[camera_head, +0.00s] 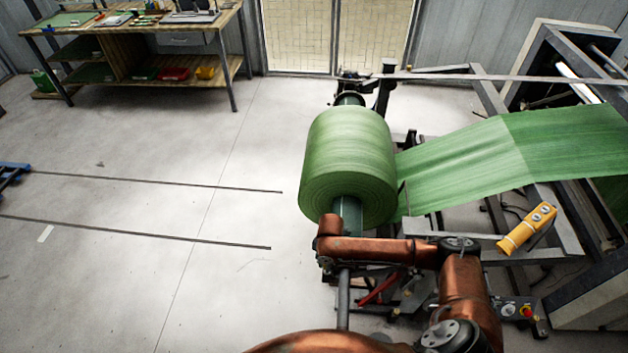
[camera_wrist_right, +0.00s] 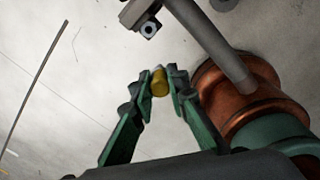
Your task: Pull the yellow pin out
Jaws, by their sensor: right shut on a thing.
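The yellow pin (camera_wrist_right: 160,82) shows in the right wrist view as a short yellow piece. My right gripper (camera_wrist_right: 161,84) is shut on it, with a dark green finger on each side. Bare floor shows around the pin, and it looks apart from the grey block (camera_wrist_right: 148,29) with a round hole above it in the picture. How far the pin reaches away from the camera is hidden. In the head view my copper right arm covers the area in front of the green roll, and I cannot make out the pin there. My left gripper is not in view.
A large green roll (camera_head: 343,160) sits on a shaft, its green web (camera_head: 500,148) running right over the machine frame. A yellow control box (camera_head: 527,229) is at the right. A grey bar (camera_wrist_right: 213,45) passes close to my gripper.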

